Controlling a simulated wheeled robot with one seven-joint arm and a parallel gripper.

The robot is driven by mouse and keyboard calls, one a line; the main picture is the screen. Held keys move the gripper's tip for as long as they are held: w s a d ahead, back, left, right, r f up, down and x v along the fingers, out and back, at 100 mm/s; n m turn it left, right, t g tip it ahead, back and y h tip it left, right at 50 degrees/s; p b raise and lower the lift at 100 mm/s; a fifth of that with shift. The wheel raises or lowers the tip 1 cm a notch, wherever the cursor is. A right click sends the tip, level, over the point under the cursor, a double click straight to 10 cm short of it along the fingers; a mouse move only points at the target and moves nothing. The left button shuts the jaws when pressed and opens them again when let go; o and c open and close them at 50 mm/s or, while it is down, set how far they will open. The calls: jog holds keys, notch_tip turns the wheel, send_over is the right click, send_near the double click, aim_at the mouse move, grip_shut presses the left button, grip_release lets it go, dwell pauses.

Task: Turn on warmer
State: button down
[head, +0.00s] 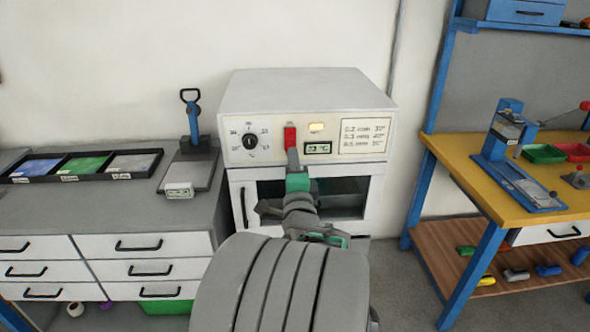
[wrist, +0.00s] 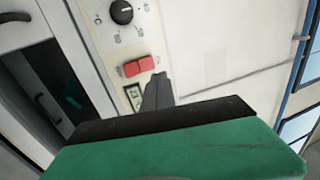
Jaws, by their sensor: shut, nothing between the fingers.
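The warmer (head: 310,92) is a white oven-like box with a control panel on its upper front. A red switch (head: 290,137) sits near the panel's middle, with a lit yellow lamp and a small display (head: 318,148) to its right. A black dial (head: 250,142) is at the panel's left. The red switch also shows in the wrist view (wrist: 138,66). My gripper (head: 293,156) is shut and empty, its tips just below the red switch in the head view. In the wrist view my gripper (wrist: 158,82) is right beside the switch; I cannot tell whether they touch.
A grey counter with drawers (head: 105,215) stands left, bearing a black sorting tray (head: 78,180) and a blue-handled tool (head: 193,120). A yellow workbench (head: 490,190) with a blue press stands right. My arm covers part of the warmer's door window (head: 345,195).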

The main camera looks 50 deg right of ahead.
jog(key=shift+s+a, duration=1.2)
jog(key=shift+s, duration=0.05)
